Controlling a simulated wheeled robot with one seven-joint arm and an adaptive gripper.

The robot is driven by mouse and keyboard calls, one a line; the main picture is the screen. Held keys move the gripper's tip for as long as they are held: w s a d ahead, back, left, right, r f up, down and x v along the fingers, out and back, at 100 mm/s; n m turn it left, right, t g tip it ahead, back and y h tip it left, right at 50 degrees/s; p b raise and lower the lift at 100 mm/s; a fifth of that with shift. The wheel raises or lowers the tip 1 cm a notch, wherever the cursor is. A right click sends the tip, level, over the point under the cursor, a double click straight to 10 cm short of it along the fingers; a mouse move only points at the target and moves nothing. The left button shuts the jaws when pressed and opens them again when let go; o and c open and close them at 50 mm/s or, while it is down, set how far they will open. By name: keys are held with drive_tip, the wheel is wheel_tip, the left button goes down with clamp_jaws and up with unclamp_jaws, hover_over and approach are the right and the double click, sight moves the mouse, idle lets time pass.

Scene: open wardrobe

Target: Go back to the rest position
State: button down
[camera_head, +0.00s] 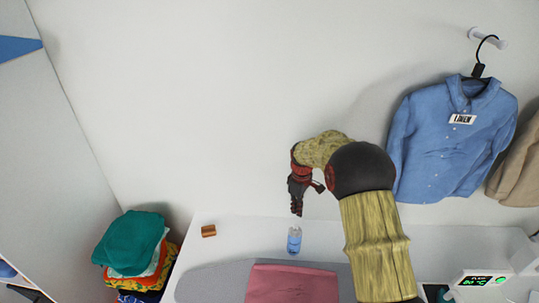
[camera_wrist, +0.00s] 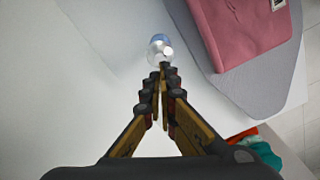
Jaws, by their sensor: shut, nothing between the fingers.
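My gripper (camera_head: 297,212) hangs down from my arm, a little above and beside a small clear bottle with blue liquid (camera_head: 294,241). In the wrist view my gripper (camera_wrist: 163,70) has its fingertips together with nothing between them. The bottle (camera_wrist: 159,47) shows just beyond the fingertips there. The fingertips overlap its near edge in the picture, and I cannot tell whether they touch it. The bottle stands upright on the white surface (camera_head: 234,228).
A grey ironing board (camera_head: 215,285) with a pink folded cloth (camera_head: 292,284) lies in front. A folded clothes stack (camera_head: 133,250) is at left, a small brown block (camera_head: 209,231) nearby. A blue shirt (camera_head: 450,140) hangs at right. A lit device (camera_head: 481,280) sits at lower right.

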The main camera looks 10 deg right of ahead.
drive_tip(key=s+r+m+t+b, duration=0.2)
drive_tip(key=s+b, duration=0.3)
drive_tip(key=s, duration=0.8)
drive_tip(key=s+r+m+t+b, duration=0.1)
drive_tip(key=s+r+m+b, duration=0.3)
drive_tip(key=s, duration=1)
drive_tip(key=s+r+m+t+b, duration=0.2)
drive_tip(key=s+b, duration=0.6)
drive_tip(key=s, duration=0.5)
wheel_tip(320, 180, up, 2)
drive_tip(key=shift+s+r+m+t, duration=0.25)
drive_tip(key=shift+s+m+t, duration=0.05)
drive_tip(key=shift+m, duration=0.6)
drive_tip(key=shift+w, duration=0.1)
